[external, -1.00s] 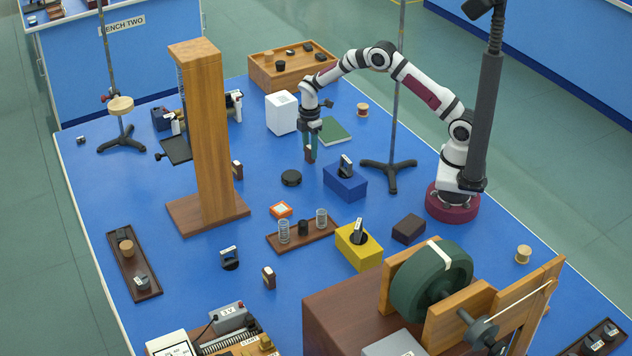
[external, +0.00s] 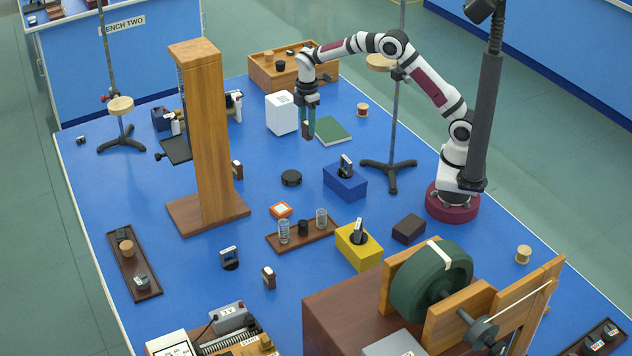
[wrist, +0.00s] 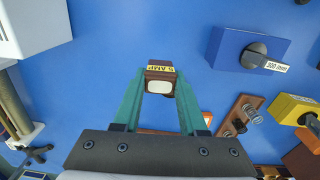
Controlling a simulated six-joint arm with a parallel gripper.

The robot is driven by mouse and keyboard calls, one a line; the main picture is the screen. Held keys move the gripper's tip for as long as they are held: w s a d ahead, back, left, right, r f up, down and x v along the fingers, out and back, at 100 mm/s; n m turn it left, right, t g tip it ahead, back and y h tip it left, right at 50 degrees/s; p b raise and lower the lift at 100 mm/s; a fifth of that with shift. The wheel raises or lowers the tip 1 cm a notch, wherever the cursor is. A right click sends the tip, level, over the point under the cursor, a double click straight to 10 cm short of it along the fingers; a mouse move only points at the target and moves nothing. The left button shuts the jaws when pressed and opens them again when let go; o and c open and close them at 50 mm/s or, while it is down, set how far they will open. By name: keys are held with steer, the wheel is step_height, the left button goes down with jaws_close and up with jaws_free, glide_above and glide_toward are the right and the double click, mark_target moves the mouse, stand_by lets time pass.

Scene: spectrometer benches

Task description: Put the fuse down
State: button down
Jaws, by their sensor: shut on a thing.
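The fuse (external: 306,131) is a small brown block. In the wrist view the fuse (wrist: 160,78) shows a yellow label reading "5 AMP" and a pale face. My gripper (external: 308,122) points down with its green fingers shut on the fuse, which hangs above the blue bench top. In the wrist view, my gripper's fingers (wrist: 159,92) press on either side of it. Similar brown blocks stand on the bench, one beside the wooden column (external: 238,170) and one nearer the front (external: 268,277).
A white box (external: 281,113) stands just left of my gripper, and a green book (external: 333,131) lies to its right. A blue block with a dial (external: 345,182) and a black disc (external: 291,178) are nearer the front. Open blue bench lies between the column and these.

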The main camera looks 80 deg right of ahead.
steer(key=s+a+r+m, duration=0.1)
steer(key=a+r, duration=0.1)
steer(key=a, duration=1.2)
steer(key=a+f, duration=0.2)
steer(key=a, duration=0.1)
steer(key=w+a+f, duration=0.1)
steer(key=a+f, duration=0.1)
steer(key=a, duration=0.2)
steer(key=w+a+f, duration=0.1)
steer(key=a+f, duration=0.1)
steer(key=a, duration=0.1)
steer(key=shift+a, duration=0.15)
glide_above(281, 208)
step_height(281, 208, down, 4)
steer(key=shift+f, duration=0.1)
steer(key=shift+f, duration=0.1)
steer(key=shift+c, duration=2.3)
jaws_free()
